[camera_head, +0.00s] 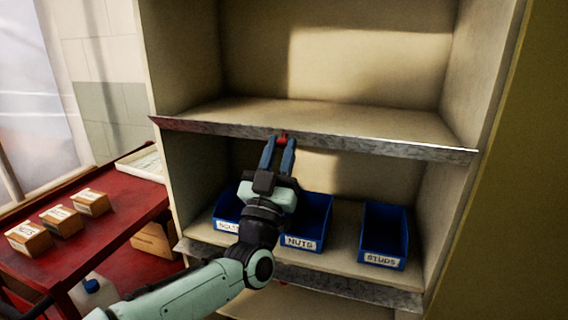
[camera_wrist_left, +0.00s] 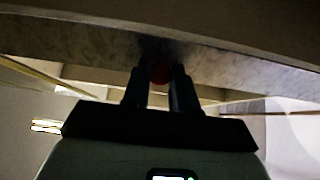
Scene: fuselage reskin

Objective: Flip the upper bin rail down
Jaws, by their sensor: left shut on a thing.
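The upper bin rail (camera_head: 370,147) is a grey metal strip along the front edge of the upper shelf. It also shows in the left wrist view (camera_wrist_left: 230,65). A small red knob (camera_head: 283,136) sits at the middle of the rail. My left gripper (camera_head: 281,143) reaches up to the rail with its fingers on either side of the knob, shut on it. In the left wrist view the red knob (camera_wrist_left: 160,73) shows between the fingertips. My right gripper is in neither view.
Blue bins labelled NUTS (camera_head: 303,243) and STUDS (camera_head: 382,258) stand on the shelf below, behind a lower rail (camera_head: 345,287). Another blue bin (camera_head: 228,225) is partly hidden by my arm. A red cart (camera_head: 110,225) with small boxes stands at left. The upper shelf (camera_head: 330,115) is empty.

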